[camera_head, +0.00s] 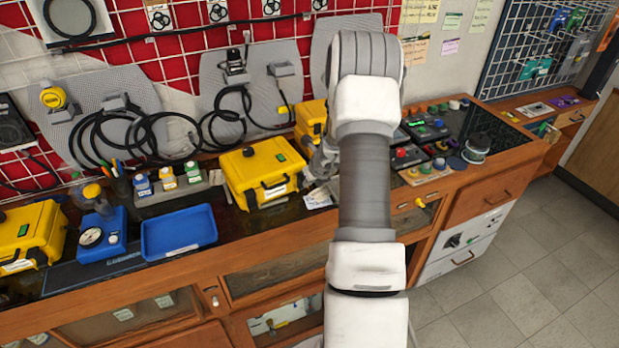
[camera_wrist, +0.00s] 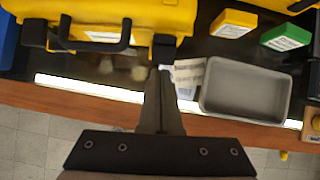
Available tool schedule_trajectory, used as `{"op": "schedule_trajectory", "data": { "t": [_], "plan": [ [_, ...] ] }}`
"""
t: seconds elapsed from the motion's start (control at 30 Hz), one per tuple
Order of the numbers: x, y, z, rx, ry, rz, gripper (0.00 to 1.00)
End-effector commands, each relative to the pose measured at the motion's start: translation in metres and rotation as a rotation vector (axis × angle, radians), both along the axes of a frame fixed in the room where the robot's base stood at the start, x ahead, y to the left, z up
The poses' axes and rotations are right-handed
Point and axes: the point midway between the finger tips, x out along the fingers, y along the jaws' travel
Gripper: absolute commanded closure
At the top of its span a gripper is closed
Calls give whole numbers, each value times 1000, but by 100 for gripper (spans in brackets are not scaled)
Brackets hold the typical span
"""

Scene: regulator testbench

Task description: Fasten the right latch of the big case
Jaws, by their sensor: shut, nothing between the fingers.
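A black left latch (camera_wrist: 34,33) shows further left. My gripper (camera_wrist: 160,73) is shut and empty, its tips just in front of and below the right latch in the picture. Contact is unclear. In the head view my arm partly hides the gripper.
A grey tray (camera_wrist: 245,118) lies right of my gripper, with a paper label (camera_wrist: 188,75) between. Small yellow (camera_wrist: 233,23) and green (camera_wrist: 286,37) boxes lie behind the tray. A blue tray (camera_head: 178,232) and another yellow case (camera_head: 32,235) stand to the left. The bench's front edge is close.

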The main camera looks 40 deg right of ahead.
Motion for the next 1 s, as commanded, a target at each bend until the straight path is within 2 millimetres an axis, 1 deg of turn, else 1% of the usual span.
{"op": "schedule_trajectory", "data": {
  "t": [0.27, 0.63, 1.0],
  "plan": [
    [0, 0, 1, 0, -1, 0, 100],
    [0, 0, 17, 0, -1, 0, 100],
    [0, 0, 16, 0, -1, 0, 100]
  ]
}}
